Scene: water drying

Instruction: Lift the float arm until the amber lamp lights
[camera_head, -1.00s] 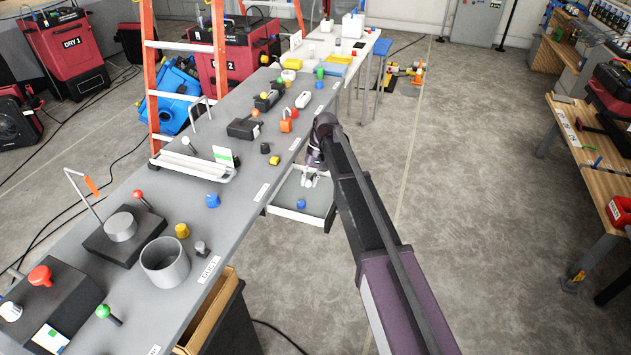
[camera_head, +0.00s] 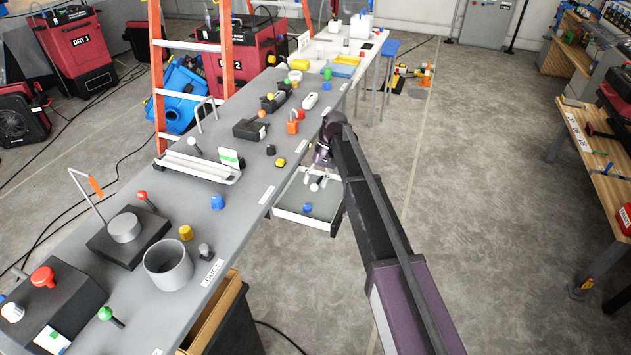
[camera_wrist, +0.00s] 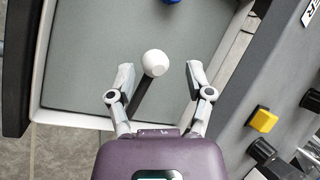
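A white ball on a dark rod (camera_wrist: 155,63), which looks like the float arm, stands over a grey tray with a pale rim (camera_head: 305,222). My gripper (camera_wrist: 160,75) is open, with one finger on each side of the ball and a visible gap to both. In the head view my gripper (camera_head: 316,183) hangs over the tray, beside the bench edge. The rod's lower end is hidden by my gripper's body. A yellow block (camera_head: 280,162) and a small orange dome (camera_head: 262,114) are on the bench; I cannot tell which, if either, is the amber lamp.
A blue knob (camera_head: 308,208) sits in the tray. The long grey bench (camera_head: 240,185) runs along the left, carrying knobs, a grey cup (camera_head: 168,268) and a wire handle (camera_head: 207,112). An orange ladder (camera_head: 227,60) stands behind it. Floor right of my arm is open.

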